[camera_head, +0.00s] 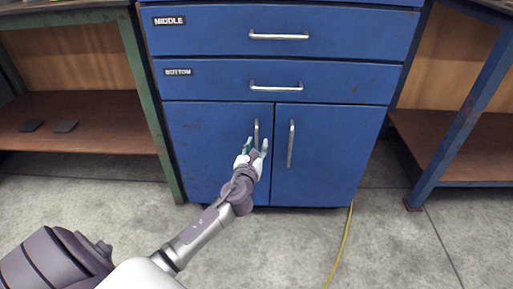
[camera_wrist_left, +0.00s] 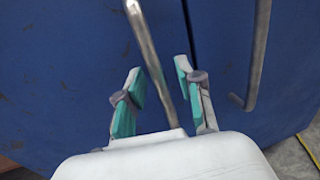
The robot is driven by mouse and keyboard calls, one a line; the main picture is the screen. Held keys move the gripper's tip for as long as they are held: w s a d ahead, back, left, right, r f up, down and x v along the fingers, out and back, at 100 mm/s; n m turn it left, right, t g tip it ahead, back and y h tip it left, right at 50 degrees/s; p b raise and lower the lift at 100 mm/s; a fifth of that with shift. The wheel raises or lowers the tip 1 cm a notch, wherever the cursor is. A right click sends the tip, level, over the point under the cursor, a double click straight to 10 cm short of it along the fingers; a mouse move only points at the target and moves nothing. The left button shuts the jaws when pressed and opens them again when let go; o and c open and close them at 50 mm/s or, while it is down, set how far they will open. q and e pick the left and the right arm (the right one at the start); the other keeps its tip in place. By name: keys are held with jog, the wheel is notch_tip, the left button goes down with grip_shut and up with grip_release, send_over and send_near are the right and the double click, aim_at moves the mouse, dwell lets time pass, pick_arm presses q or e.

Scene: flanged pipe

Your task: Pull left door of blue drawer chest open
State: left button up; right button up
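The blue drawer chest (camera_head: 280,78) stands ahead, with its left door (camera_head: 205,140) and right door (camera_head: 325,150) below two drawers; both doors look closed. The left door's upright metal handle (camera_head: 256,130) is near the middle seam. My left gripper (camera_head: 257,146) is at the lower part of that handle. In the left wrist view, my left gripper (camera_wrist_left: 157,92) is open, its teal-padded fingers on either side of the left door handle (camera_wrist_left: 150,50), with a gap to each finger. My right gripper is not in view.
The right door's handle (camera_wrist_left: 258,60) is close to the right finger. Workbenches with wooden shelves (camera_head: 80,122) stand on both sides of the chest. A yellow cable (camera_head: 343,245) lies on the grey concrete floor (camera_head: 290,250), which is otherwise clear in front.

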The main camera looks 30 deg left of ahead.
pick_arm(q)
grip_shut()
dwell(0.5)
